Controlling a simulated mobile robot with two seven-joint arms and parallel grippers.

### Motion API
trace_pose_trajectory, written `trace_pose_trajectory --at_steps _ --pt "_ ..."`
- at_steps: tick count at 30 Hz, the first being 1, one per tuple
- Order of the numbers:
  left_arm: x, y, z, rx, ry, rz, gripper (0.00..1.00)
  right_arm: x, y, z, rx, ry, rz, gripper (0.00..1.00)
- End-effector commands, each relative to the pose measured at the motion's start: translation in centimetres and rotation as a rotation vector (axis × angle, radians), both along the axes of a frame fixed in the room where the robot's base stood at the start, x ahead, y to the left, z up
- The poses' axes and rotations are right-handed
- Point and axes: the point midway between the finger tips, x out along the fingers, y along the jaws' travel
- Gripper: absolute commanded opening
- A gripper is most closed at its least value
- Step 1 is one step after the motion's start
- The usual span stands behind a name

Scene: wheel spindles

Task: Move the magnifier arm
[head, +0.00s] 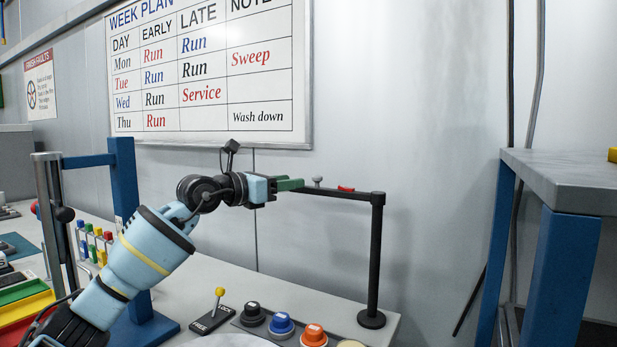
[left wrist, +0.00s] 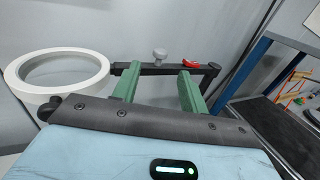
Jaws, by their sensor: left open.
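The magnifier arm is a black horizontal bar (head: 350,195) on a black upright post (head: 375,260) with a round foot on the bench. It carries a grey knob (head: 317,181) and a red lever (head: 346,188). In the left wrist view the bar (left wrist: 160,69) runs across just beyond my fingertips, with the white magnifier ring (left wrist: 58,75) at its left. My right gripper is not in view.
Push buttons (head: 282,325) and a yellow-knobbed lever (head: 219,293) sit on the bench below my arm. A blue frame (head: 124,200) stands left. A blue-legged grey table (head: 570,180) stands right. A whiteboard (head: 210,70) hangs behind.

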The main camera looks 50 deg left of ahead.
Motion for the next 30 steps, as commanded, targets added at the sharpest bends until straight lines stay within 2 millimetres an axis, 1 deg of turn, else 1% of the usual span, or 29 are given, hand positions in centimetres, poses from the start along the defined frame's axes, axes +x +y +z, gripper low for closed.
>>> trace_pose_trajectory --at_steps 1,6,10,15,20,27,28,30 --pt "0.4 -0.1 0.5 -0.003 -0.006 -0.001 0.43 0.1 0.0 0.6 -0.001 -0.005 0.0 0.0" --pt "2.5 -0.3 0.7 -0.006 -0.008 -0.002 0.43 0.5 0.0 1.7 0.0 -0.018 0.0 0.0" --pt "4.2 -0.6 0.7 -0.002 -0.007 -0.003 0.43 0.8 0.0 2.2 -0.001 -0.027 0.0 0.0" --pt "5.9 -0.6 0.4 -0.002 -0.004 -0.002 0.43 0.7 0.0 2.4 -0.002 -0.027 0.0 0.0" --pt "6.6 -0.7 0.2 0.001 -0.002 -0.002 0.43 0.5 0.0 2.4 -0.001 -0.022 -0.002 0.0" --pt "6.7 -0.7 0.1 0.002 0.0 -0.002 0.43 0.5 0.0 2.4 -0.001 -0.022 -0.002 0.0" --pt "6.7 -0.7 0.1 0.002 0.0 -0.002 0.42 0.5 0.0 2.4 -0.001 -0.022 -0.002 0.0" --pt "6.6 -0.7 0.1 0.002 0.0 -0.002 0.33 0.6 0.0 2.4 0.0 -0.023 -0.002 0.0"
